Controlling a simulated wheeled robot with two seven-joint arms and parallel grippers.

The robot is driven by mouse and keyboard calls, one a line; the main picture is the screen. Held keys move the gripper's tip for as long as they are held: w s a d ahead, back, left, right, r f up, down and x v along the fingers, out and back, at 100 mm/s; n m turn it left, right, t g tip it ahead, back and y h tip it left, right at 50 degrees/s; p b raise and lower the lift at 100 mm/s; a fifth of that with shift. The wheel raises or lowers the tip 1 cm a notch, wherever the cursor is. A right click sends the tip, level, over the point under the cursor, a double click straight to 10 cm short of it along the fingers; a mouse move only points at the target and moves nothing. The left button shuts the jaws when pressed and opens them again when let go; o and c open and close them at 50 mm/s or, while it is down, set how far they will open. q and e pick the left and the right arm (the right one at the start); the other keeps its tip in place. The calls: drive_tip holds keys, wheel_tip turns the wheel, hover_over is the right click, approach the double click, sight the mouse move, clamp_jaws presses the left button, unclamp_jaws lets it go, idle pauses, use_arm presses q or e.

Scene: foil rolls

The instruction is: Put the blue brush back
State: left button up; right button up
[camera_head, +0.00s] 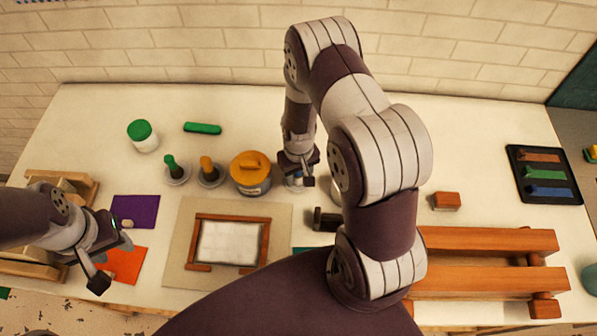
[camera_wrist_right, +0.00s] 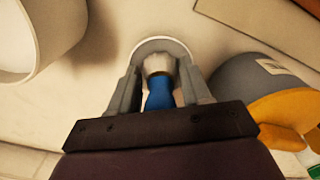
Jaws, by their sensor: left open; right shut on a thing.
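My right gripper (camera_head: 297,181) is at the back middle of the table, just right of the jar with the orange lid. In the right wrist view its fingers (camera_wrist_right: 160,80) are shut on the blue brush (camera_wrist_right: 158,96), whose pale end points away from the palm. A pale round stand (camera_wrist_right: 172,43) shows just beyond that end, around it in the picture; I cannot tell whether the brush touches it. A green brush (camera_head: 171,165) and an orange brush (camera_head: 207,166) stand upright in similar stands to the left. My left gripper (camera_head: 110,262) is open and empty over the orange sheet.
The orange-lidded jar (camera_head: 251,173) stands close left of my right gripper. A white cylinder (camera_wrist_right: 35,40) is close on its other side. A framed screen (camera_head: 230,243) lies in front. A wooden rack (camera_head: 490,240) and a dark tray (camera_head: 513,160) with coloured bars are at right.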

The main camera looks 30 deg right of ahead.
drive_tip(key=o, duration=1.5)
drive_tip(key=shift+o, duration=0.2)
wheel_tip(320, 180, up, 9)
drive_tip(key=p, duration=0.7)
drive_tip(key=shift+p, duration=0.4)
drive_tip(key=shift+s, duration=0.1)
